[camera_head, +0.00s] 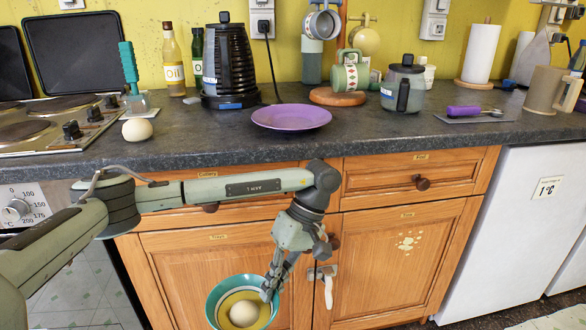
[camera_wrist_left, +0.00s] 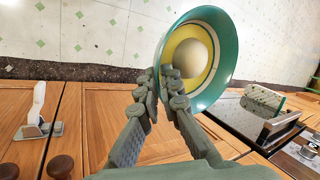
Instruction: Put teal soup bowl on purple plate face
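The teal soup bowl (camera_head: 215,296) has a yellow inside and holds a round cream-coloured, egg-like thing (camera_head: 243,314). My left gripper (camera_head: 271,288) is shut on the bowl's right rim and holds it in front of the cabinet doors, below the counter. In the left wrist view the bowl (camera_wrist_left: 226,72) hangs at the fingertips (camera_wrist_left: 164,82), one finger on each side of its wall. The purple plate (camera_head: 291,117) lies on the counter, with nothing on it, above and apart from the gripper. My right gripper is not in view.
The dark counter edge (camera_head: 400,152) lies between bowl and plate height.

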